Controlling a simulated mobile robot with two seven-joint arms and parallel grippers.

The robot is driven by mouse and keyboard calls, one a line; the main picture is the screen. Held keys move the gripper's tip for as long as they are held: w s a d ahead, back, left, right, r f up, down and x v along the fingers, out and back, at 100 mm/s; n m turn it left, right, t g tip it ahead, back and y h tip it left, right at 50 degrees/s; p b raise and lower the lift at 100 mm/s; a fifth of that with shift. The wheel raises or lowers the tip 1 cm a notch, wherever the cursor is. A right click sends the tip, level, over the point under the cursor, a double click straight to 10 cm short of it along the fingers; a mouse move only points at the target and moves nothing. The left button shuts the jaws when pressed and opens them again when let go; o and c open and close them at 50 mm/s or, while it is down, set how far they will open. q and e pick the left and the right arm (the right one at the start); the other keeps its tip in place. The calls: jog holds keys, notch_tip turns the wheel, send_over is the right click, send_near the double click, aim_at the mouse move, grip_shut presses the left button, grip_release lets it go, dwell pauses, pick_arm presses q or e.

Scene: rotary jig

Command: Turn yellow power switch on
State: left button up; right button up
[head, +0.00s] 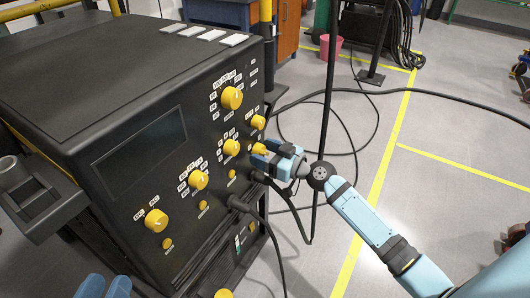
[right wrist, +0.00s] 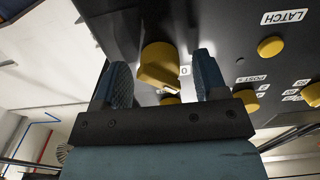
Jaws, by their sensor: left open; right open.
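The black control panel (head: 150,165) carries several yellow knobs and buttons; I cannot read which one is marked power. My right gripper (head: 262,157) is open at the panel's right side, beside a yellow knob (head: 231,147). In the right wrist view, a yellow knob (right wrist: 160,66) with a raised grip sits between the open fingers of my right gripper (right wrist: 162,72), with visible gaps on both sides. A "0" mark shows beside that knob.
A dark screen (head: 140,148) fills the panel's upper left. A black cable (head: 262,222) hangs from the panel front, and more cables lie on the floor. A thin dark pole (head: 327,110) stands behind my right wrist. A grey bracket (head: 38,200) juts out at left.

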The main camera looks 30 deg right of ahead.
jog(key=shift+c, duration=0.2)
jog(key=c, duration=0.9)
